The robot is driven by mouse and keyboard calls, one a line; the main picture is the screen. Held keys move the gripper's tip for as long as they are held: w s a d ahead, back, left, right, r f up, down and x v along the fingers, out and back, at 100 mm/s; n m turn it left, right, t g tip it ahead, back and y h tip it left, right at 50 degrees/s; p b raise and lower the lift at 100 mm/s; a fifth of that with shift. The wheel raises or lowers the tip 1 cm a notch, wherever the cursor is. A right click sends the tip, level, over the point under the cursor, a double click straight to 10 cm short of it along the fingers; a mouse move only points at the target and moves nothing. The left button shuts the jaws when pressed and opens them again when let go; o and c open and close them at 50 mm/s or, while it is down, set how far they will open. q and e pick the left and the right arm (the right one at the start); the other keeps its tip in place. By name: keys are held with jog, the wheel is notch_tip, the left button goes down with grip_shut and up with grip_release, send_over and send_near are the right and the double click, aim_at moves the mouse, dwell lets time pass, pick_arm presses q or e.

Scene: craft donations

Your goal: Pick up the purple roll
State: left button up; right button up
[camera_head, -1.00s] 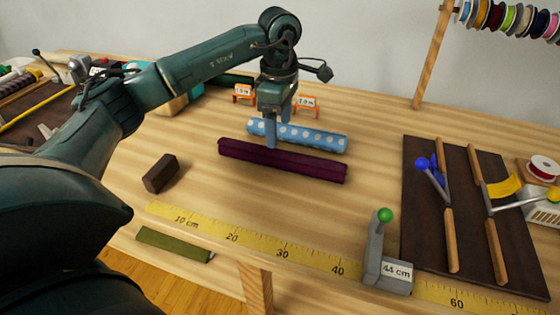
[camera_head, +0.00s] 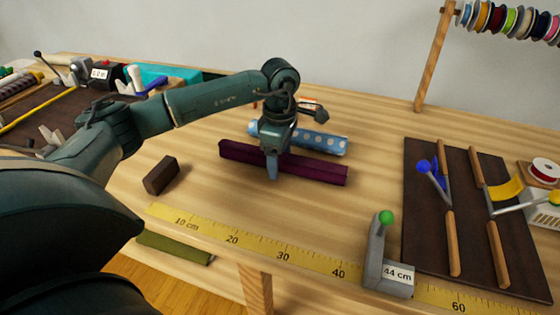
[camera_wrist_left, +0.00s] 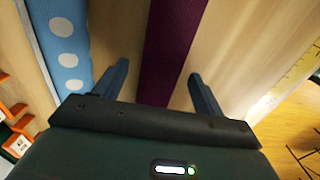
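The purple roll (camera_head: 318,172) lies on the wooden table in the head view, in front of a blue roll with white dots (camera_head: 325,144). My left gripper (camera_head: 273,168) is right over the purple roll, pointing down, and hides part of it. In the left wrist view the fingers (camera_wrist_left: 160,90) are spread wide, one on each side of the purple roll (camera_wrist_left: 172,45), with gaps to it. The left finger is between the purple roll and the dotted roll (camera_wrist_left: 65,40). My right gripper is not in view.
A dark brown block (camera_head: 161,175) lies to the left. A yellow measuring tape (camera_head: 282,254) runs along the front, with a grey stop (camera_head: 386,270) on it. A dark board (camera_head: 472,210) with wooden strips is at the right. Orange-framed tags stand behind the dotted roll.

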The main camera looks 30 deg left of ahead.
pick_arm(q)
jog(key=c, duration=1.1)
jog(key=shift+o, duration=0.2)
jog(key=shift+r, duration=0.1)
notch_tip(320, 180, up, 10)
jog(key=shift+f, duration=0.1)
